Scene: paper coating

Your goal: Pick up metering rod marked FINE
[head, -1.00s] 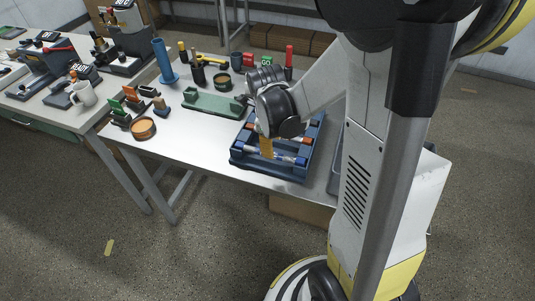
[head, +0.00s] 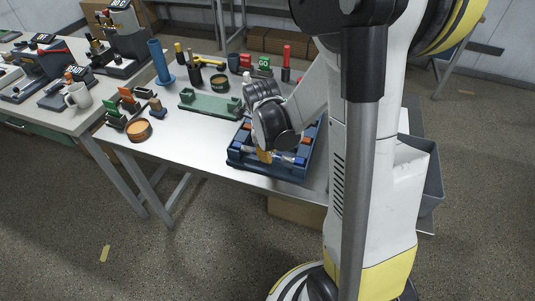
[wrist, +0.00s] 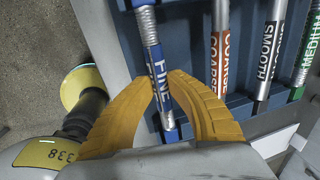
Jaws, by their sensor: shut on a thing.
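The metering rod marked FINE (wrist: 155,62), with a blue label, lies in the blue rack (wrist: 187,53) in the wrist view. My gripper (wrist: 165,82) has its two yellow fingers closed around the rod at the label. The rod is still within the rack; I cannot tell whether it is lifted at all. To its right lie a red-labelled COARSE rod (wrist: 219,50), a dark-labelled SMOOTH rod (wrist: 269,50) and a green-labelled MEDIUM rod (wrist: 305,65). In the head view my gripper (head: 265,156) is low over the front of the blue rack (head: 270,172), and the FINE label is not readable.
The rack stands near the front edge of the white table (head: 190,155). A green holder (head: 210,105) stands behind it to the left. A blue cylinder on a base (head: 160,62) and a round orange-topped container (head: 138,130) are farther left. A grey bin (head: 432,180) is at right.

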